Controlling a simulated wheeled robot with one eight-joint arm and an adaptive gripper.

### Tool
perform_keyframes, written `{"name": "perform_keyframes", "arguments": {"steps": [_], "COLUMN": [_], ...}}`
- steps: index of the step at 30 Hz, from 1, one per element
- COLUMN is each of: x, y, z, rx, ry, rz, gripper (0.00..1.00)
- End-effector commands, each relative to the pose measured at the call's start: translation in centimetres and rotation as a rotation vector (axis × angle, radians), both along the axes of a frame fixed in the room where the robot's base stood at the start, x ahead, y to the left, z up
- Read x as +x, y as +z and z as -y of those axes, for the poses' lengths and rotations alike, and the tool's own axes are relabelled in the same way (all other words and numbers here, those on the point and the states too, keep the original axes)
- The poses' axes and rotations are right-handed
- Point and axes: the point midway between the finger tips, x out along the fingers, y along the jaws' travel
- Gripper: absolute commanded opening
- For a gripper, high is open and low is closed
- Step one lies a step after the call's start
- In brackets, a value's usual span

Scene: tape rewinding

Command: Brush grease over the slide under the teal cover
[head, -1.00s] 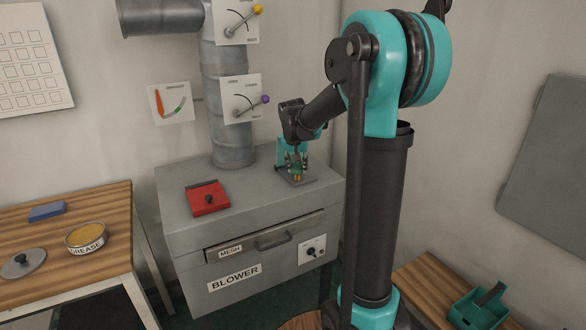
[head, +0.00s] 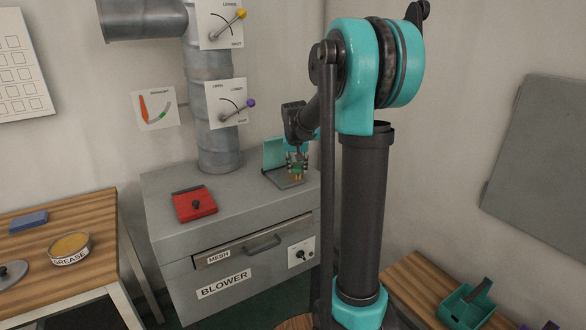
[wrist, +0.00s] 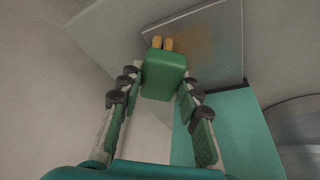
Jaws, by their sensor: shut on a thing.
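My gripper (head: 297,160) is shut on a green brush (wrist: 164,76) with yellow bristles (wrist: 162,43). The teal cover (head: 272,153) stands raised at the back of the blower's top; it also shows in the wrist view (wrist: 235,130). The grey slide (head: 284,181) lies uncovered in front of it. The brush is over the right part of the slide, bristles down. In the wrist view the slide (wrist: 222,62) carries a brownish smear beside the bristles. I cannot tell whether the bristles touch it.
A red cover (head: 194,206) lies shut on the blower (head: 225,262), left of the slide. An open grease tin (head: 70,247), a lid (head: 12,274) and a blue block (head: 29,221) are on the left wooden table. A teal holder (head: 466,306) stands at lower right.

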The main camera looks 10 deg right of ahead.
Motion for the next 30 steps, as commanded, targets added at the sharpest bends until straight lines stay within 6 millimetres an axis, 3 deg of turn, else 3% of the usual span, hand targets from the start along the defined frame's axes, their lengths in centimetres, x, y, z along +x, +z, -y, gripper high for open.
{"name": "perform_keyframes", "arguments": {"steps": [5,17,30], "x": [0.2,1.7,0.8], "y": [-0.1,0.1,-0.1], "z": [0.7,0.0,-2.7], "rx": [0.0,-0.001,0.001], "ry": [-0.002,0.0,0.0], "rz": [-0.001,-0.001,-0.002], "gripper": [0.1,0.1,0.1]}}
